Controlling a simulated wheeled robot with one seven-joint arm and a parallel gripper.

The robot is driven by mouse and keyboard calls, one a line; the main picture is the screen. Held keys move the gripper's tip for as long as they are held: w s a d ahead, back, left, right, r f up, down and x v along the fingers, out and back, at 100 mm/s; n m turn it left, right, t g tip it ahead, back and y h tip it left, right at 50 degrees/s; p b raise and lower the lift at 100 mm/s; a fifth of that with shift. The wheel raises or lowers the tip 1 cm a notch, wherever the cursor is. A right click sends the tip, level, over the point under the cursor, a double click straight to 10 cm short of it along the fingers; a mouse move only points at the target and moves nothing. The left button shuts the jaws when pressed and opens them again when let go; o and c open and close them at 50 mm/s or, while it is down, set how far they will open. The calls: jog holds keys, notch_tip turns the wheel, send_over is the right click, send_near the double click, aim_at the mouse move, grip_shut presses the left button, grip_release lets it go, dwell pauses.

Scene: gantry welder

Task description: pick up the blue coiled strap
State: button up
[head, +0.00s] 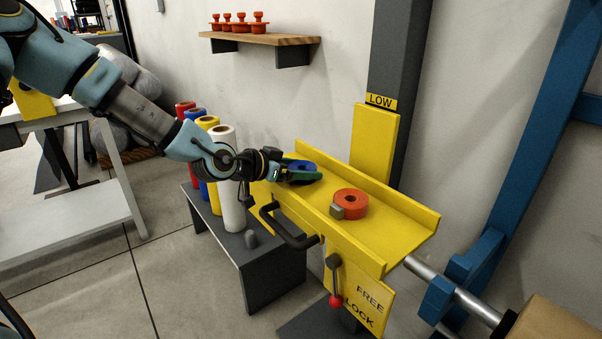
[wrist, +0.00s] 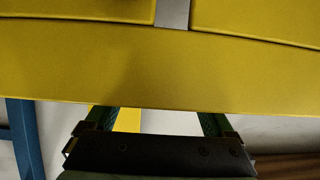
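The blue coiled strap (head: 302,165) lies at the far left end of the yellow tray (head: 378,229) in the head view. My gripper (head: 311,177) is at that end of the tray, with its dark green fingers low beside the near side of the strap. Whether they touch it I cannot tell. In the wrist view the two fingers of my gripper (wrist: 155,120) stand wide apart. A yellow wall (wrist: 150,75) crosses the picture and hides their tips. The strap does not show in the wrist view.
An orange coil (head: 351,203) with a grey block (head: 337,212) beside it lies on the tray. A black handle (head: 291,231) and a red-knobbed lever (head: 335,282) are on the near side. Several coloured rolls (head: 227,150) stand on a grey bench (head: 262,257) at left.

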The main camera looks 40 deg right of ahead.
jog(key=c, duration=0.7)
jog(key=shift+r, duration=0.1)
jog(key=shift+c, duration=0.2)
